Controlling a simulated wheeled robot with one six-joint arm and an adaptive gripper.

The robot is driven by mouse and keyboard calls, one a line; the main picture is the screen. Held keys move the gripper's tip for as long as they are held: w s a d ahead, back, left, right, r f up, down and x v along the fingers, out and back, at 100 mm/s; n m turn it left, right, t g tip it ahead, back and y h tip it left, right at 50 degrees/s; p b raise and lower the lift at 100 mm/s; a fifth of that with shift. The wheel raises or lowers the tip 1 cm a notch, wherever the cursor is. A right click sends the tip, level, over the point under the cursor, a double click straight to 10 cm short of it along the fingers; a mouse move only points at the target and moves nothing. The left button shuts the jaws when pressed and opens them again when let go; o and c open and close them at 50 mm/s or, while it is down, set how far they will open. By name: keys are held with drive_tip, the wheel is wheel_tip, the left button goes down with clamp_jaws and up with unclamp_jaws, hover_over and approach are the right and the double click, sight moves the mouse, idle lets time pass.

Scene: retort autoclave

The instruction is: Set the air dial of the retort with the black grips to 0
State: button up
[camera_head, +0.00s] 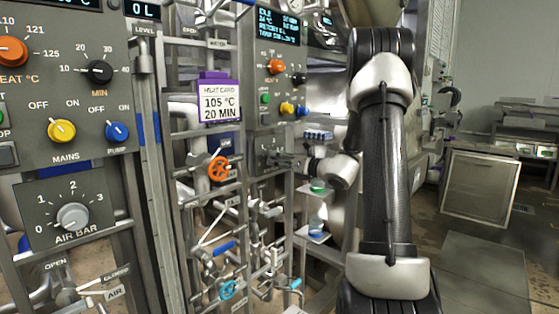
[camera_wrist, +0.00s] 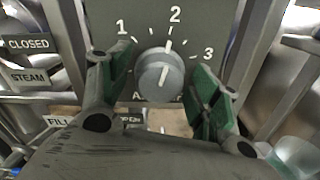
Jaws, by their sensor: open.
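In the wrist view a grey air dial (camera_wrist: 160,75) sits on a dark panel marked 1, 2 and 3. A white line on its face lies roughly along the direction of the 2. The 0 mark is hidden. My gripper (camera_wrist: 163,80) is open, with one green-padded finger on each side of the dial. I cannot tell if the pads touch it. In the head view my gripper (camera_head: 288,161) is at the far retort's lower panel (camera_head: 264,146), and the dial there is mostly hidden. Black grips cannot be made out clearly.
A nearer panel at the left holds another AIR BAR dial (camera_head: 72,216), a yellow mains knob (camera_head: 61,131) and a blue pump knob (camera_head: 117,131). Pipes, an orange valve wheel (camera_head: 219,168) and a heat card (camera_head: 219,101) stand between. Open floor lies at the right.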

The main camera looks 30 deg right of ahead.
drive_tip(key=shift+w+a, duration=0.1)
drive_tip(key=shift+w, duration=0.2)
drive_tip(key=c, duration=1)
drive_tip(key=shift+c, duration=0.2)
